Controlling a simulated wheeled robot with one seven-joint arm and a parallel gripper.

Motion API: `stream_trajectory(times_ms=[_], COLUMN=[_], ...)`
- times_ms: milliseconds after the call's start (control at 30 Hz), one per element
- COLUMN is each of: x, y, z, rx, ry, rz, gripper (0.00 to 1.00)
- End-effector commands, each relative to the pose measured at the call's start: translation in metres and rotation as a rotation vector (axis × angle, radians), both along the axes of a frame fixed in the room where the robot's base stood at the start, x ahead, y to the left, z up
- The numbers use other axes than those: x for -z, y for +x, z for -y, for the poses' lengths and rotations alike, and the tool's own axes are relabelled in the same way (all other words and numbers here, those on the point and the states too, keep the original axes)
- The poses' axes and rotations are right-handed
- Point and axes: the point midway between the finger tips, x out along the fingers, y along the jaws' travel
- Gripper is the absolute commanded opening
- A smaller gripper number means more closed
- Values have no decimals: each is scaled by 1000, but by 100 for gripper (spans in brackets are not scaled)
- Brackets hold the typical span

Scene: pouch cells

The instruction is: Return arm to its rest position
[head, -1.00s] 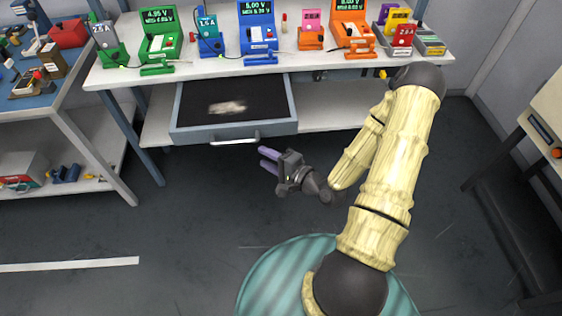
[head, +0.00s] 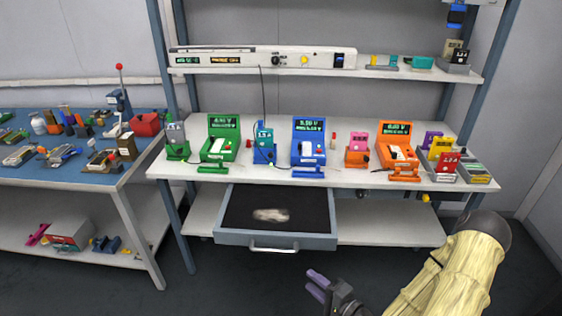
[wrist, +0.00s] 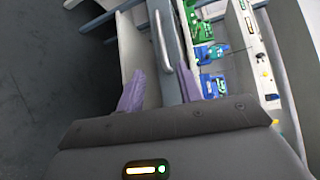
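My gripper (head: 318,285) is at the bottom of the head view, in front of and below the open drawer. Its two purple fingers are spread apart with nothing between them. In the wrist view the fingers (wrist: 162,92) also stand apart and empty, with the drawer handle and bench front beyond them. My arm is folded at the lower right of the head view, apart from the bench.
The open drawer (head: 325,241) juts out below the white bench (head: 340,178) and holds a pale patch or item. Green, blue and orange testers (head: 308,140) stand on the bench. A blue-topped table (head: 95,175) is at left. Dark floor is free in front.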

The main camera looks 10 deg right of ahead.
Motion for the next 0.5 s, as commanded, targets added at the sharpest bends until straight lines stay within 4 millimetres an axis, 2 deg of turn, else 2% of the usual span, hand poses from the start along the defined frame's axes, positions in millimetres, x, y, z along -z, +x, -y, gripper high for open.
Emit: stream_trajectory(times_ms=[167, 367, 500], x=[5, 21, 24], y=[1, 3, 4], z=[-1, 1, 11], rx=[-41, -184, -287], ry=[-95, -433, -693], rz=[-21, -96, -156], gripper=[36, 36, 36])
